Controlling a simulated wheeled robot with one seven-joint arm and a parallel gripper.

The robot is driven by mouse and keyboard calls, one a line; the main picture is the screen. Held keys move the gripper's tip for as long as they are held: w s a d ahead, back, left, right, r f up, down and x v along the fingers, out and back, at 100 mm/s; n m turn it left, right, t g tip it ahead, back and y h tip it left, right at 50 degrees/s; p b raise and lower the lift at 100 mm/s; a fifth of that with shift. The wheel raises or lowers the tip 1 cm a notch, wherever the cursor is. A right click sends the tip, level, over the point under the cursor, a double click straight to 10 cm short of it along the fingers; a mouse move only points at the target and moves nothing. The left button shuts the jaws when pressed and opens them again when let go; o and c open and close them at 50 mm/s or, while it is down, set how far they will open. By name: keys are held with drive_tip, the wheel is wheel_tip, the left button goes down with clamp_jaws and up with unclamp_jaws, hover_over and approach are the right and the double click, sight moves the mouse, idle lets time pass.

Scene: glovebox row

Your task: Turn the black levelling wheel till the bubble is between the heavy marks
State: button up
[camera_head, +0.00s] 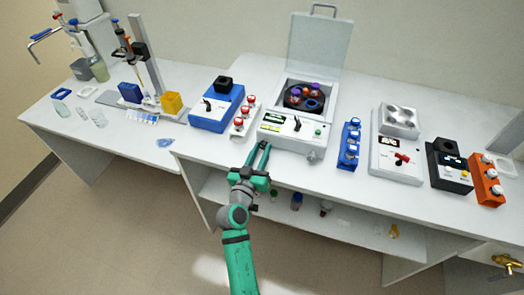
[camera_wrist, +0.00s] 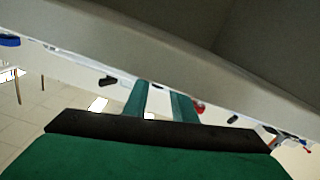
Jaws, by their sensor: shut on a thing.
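The lidded instrument (camera_head: 300,125) stands at the middle of the bench with its lid up. Its front panel has a small yellow-green window (camera_head: 271,127); I cannot make out a bubble or heavy marks at this size. My gripper (camera_head: 262,148) reaches the front left of this instrument, over the bench's front edge. Its two green fingers also show in the wrist view (camera_wrist: 160,95), with a narrow gap. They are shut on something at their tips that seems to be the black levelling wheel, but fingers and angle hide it.
Left of my gripper stand a red-capped vial rack (camera_head: 243,118) and a blue instrument (camera_head: 216,108). To the right are a blue rack (camera_head: 349,145) and a silver-topped instrument (camera_head: 396,158). Bottles stand on the shelf below. A strip along the bench front is clear.

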drive_tip(key=shift+s+a+f+n, duration=0.1)
drive_tip(key=shift+n, duration=1.7)
drive_tip(key=o, duration=1)
drive_tip(key=shift+o, duration=0.2)
